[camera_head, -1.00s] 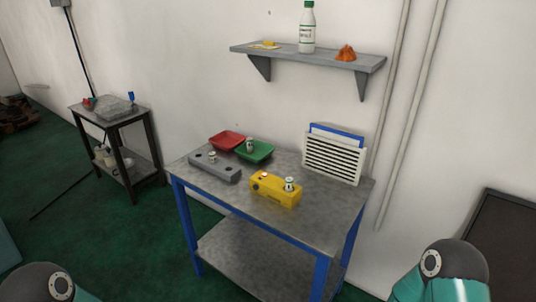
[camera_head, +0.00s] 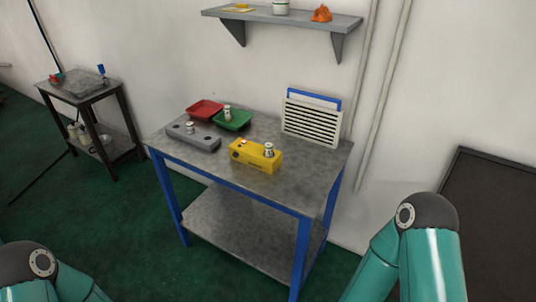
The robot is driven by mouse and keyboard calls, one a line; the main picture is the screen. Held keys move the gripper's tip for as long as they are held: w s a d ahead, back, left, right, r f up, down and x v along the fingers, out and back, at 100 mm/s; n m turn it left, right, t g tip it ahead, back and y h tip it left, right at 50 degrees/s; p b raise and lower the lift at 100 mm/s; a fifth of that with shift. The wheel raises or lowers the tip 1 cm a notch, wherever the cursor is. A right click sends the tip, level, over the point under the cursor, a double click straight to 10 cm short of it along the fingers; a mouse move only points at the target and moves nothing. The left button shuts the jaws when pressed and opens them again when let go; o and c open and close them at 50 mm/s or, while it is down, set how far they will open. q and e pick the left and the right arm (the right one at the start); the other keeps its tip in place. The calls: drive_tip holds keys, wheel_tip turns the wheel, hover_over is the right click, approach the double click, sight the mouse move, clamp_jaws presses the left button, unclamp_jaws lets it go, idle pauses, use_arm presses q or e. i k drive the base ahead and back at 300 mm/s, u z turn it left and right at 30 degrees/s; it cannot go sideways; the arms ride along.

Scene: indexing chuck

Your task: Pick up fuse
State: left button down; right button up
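Small white cylinders that look like fuses show on the table. One fuse (camera_head: 269,150) stands upright in the right part of the yellow block (camera_head: 250,158). Another fuse (camera_head: 190,128) stands on the grey block (camera_head: 205,141). A third fuse (camera_head: 227,112) stands at the green tray (camera_head: 238,123); whether it is inside or in front of it is hard to tell. Only teal links of my two arms show at the lower left and lower right. Neither gripper is in view.
The blue-legged metal table (camera_head: 290,181) also holds a red tray (camera_head: 205,108) and a white slatted panel (camera_head: 311,122) at the back. A shelf (camera_head: 290,19) hangs on the wall above. A small side table (camera_head: 86,91) stands at left. The table's front right is clear.

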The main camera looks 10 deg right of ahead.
sight(268, 146)
drive_tip(key=k, duration=1.3)
drive_tip(key=u, duration=0.5)
drive_tip(key=i, duration=2.6)
drive_tip(key=z, duration=0.65)
drive_tip(key=k, duration=0.65)
drive_tip(key=z, duration=0.2)
drive_tip(key=i, duration=0.65)
